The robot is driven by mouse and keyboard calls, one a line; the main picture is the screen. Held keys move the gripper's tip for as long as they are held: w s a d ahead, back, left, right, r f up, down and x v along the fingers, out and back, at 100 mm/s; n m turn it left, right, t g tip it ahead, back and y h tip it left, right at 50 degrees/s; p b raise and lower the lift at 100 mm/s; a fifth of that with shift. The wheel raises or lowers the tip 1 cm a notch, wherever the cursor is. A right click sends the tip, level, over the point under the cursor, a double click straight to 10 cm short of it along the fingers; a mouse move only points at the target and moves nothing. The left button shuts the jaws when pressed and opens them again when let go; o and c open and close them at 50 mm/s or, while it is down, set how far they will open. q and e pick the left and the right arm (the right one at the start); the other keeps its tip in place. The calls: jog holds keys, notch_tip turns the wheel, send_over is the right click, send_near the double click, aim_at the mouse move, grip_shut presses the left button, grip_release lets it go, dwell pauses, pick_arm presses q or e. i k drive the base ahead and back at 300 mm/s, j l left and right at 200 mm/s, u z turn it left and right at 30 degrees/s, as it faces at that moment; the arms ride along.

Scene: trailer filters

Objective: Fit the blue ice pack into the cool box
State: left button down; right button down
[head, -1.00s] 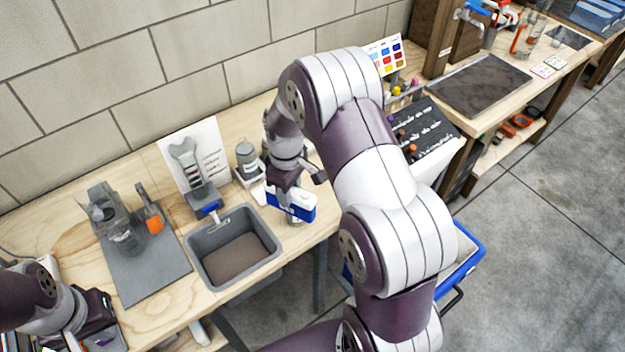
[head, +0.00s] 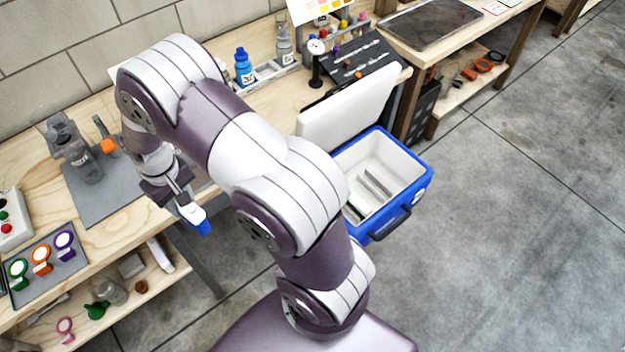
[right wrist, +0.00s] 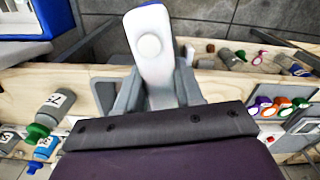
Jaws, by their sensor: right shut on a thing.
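The ice pack (head: 203,224), white with a blue end, is held in my right gripper (head: 184,201) in front of the bench edge in the head view. In the right wrist view the pack's white body (right wrist: 152,55) stands between the grey fingers of the right gripper (right wrist: 150,92), which are shut on it. The blue cool box (head: 415,190) stands to the right of my right arm, well apart from the pack. Its white lid (head: 350,105) is raised. Light dividers or slots show inside. My arm hides part of its left side. My left gripper is out of view.
The wooden bench (head: 105,218) runs along the wall, with a grey mat (head: 100,195) and a tray of coloured rings (head: 45,265). A blue bottle (head: 243,68) stands behind my arm. Bare floor (head: 480,250) lies right of the box.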

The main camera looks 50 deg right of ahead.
aim_at(388, 176)
jog(key=k+l+u, duration=0.1)
jog(key=l+u, duration=0.35)
jog(key=k+l+u, duration=0.15)
jog(key=l+u, duration=0.3)
jog(key=k+l+u, duration=0.2)
jog(key=u, duration=0.25)
jog(key=k+l+u, duration=0.3)
jog(key=u, duration=0.15)
jog(key=k+l, duration=0.45)
jog(key=k, duration=0.15)
jog(key=k+l, duration=0.45)
jog(key=k, duration=0.15)
jog(key=k+l, duration=0.45)
jog(key=k, duration=0.2)
